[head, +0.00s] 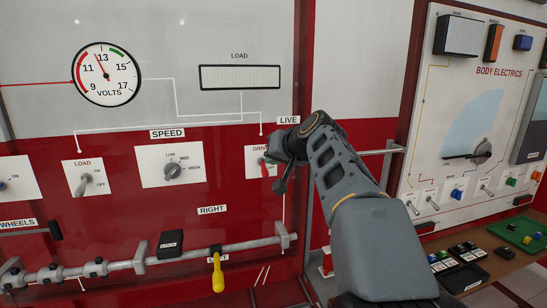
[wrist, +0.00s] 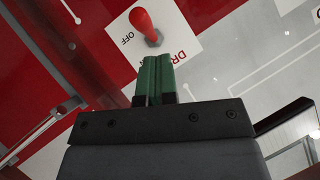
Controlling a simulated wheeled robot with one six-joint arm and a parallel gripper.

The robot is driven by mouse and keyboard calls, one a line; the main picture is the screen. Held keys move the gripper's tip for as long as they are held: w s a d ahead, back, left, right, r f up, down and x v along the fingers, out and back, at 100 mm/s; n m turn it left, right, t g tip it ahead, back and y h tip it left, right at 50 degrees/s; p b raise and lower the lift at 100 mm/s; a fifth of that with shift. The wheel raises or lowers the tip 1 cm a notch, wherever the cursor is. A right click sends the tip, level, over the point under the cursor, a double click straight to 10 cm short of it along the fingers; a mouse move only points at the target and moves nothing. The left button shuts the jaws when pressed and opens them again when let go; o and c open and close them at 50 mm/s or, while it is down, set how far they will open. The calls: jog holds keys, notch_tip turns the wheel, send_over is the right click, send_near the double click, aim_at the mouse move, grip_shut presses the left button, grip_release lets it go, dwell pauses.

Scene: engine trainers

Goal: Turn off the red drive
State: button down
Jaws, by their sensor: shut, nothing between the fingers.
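The drive switch is a red toggle lever on a white plate labelled DRIVE, on the red lower part of the panel. In the head view the red lever (head: 265,168) is partly hidden by my gripper (head: 274,158). In the wrist view its rounded red knob (wrist: 141,20) lies farther from the DRIVE lettering than its metal base, with the word OFF beside it. My gripper's green fingers (wrist: 155,57) are shut together and empty, with their tips close to the lever's base. I cannot tell whether they touch it.
The load switch (head: 86,182) and speed knob (head: 173,169) are to the left. A horizontal rail (head: 190,252) with a yellow handle (head: 217,274) runs below. A bar handle (head: 384,151) and the body electrics board (head: 470,110) stand to the right.

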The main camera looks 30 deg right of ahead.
jog(key=f+v, duration=0.1)
jog(key=v, duration=1.2)
jog(key=shift+s+d, duration=0.25)
jog(key=shift+d, duration=0.05)
